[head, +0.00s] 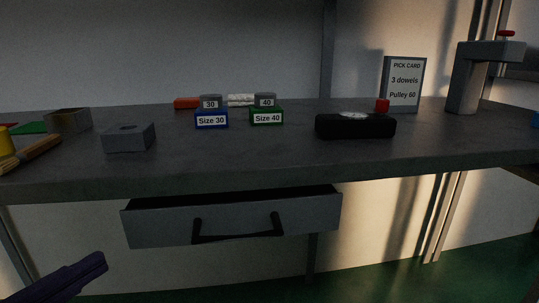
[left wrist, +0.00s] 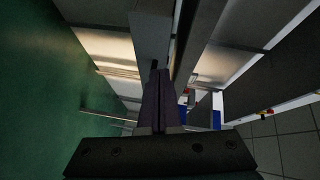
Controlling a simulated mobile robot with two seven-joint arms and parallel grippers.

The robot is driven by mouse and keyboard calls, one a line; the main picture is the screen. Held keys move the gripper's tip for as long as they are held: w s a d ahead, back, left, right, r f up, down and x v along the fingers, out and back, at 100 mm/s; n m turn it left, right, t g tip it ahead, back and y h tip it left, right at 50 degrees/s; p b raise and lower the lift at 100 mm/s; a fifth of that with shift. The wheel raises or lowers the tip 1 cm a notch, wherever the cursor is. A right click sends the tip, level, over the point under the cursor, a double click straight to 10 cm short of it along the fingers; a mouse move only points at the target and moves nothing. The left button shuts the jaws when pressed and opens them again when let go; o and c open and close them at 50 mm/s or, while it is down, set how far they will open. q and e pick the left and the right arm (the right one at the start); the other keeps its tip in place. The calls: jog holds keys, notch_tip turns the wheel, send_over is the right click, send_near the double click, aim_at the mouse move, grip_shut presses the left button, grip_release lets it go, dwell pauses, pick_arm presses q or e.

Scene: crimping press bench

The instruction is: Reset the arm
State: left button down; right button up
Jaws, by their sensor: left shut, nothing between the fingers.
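My left gripper (head: 98,262) is low at the bottom left of the head view, below the bench top and in front of the bench. It is shut and holds nothing. In the left wrist view its dark fingers (left wrist: 158,75) lie together. The drawer (head: 235,222) under the bench stands partly open, to the right of and above my gripper, apart from it in the picture. My right gripper is not in view.
The bench top (head: 250,165) carries a blue Size 30 block (head: 211,121), a green Size 40 block (head: 266,119), a grey block (head: 129,138), a black case (head: 355,127), a pick card (head: 404,85) and a grey press (head: 467,80). Green floor (left wrist: 40,90) lies below.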

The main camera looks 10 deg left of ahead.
pick_arm(q)
notch_tip(320, 180, up, 10)
jog(key=s+n+g+y+p, duration=0.2)
jog(key=n+g+y+p, duration=0.25)
jog(key=n+p, duration=0.6)
jog(key=s+d+r+n+g+p, duration=0.3)
jog(key=s+r+g+p, duration=0.1)
jog(key=s+r+p, duration=0.35)
jog(key=s+d+r+n+g+p, duration=0.3)
jog(key=s+r+n+g+p, duration=0.1)
jog(key=s+r+p, duration=0.4)
notch_tip(320, 180, up, 33)
jog(key=w+p, duration=0.1)
jog(key=p, duration=3.4)
jog(key=shift+a+r, duration=0.15)
jog(key=shift+r, duration=0.05)
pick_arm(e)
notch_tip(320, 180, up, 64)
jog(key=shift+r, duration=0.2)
pick_arm(q)
jog(key=shift+y, duration=0.25)
